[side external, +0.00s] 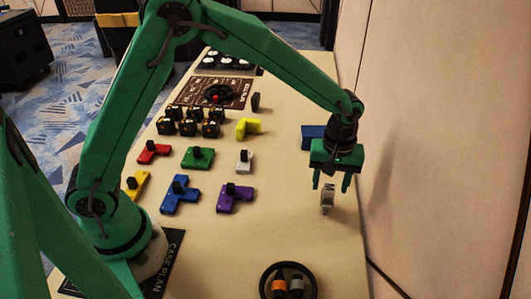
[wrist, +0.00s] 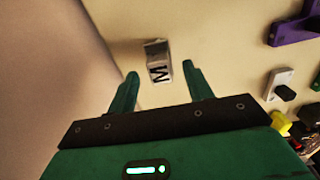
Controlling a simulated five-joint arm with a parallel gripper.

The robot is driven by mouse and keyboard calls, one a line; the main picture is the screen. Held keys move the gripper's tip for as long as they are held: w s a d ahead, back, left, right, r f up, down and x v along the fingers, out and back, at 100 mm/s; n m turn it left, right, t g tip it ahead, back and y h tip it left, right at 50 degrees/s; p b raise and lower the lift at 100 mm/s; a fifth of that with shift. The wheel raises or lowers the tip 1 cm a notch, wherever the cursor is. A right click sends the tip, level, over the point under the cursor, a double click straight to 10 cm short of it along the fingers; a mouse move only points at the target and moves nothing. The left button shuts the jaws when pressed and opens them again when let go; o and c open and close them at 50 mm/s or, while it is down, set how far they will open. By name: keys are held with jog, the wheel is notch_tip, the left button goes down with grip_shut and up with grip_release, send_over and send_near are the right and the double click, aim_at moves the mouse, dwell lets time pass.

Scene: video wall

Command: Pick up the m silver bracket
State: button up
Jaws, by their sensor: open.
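The silver bracket (side external: 327,198) stands on the table at the right, below my gripper. In the wrist view the bracket (wrist: 158,62) shows a silver-white face with a dark letter M. My gripper (side external: 330,186) is green and points down over it. In the wrist view my gripper (wrist: 159,77) is open and its two fingertips lie to either side of the bracket's near end. Nothing is between the fingers that I can see as held. I cannot tell whether either finger touches the bracket.
A blue block (side external: 312,136) lies behind my gripper. Purple (side external: 235,199), blue (side external: 180,194), white (side external: 245,161) and green (side external: 198,157) knobbed pieces lie to the left. A round black tray (side external: 265,290) is at the front. A wall (side external: 420,140) runs along the right.

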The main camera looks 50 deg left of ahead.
jog(key=shift+f, duration=1.15)
grip_shut()
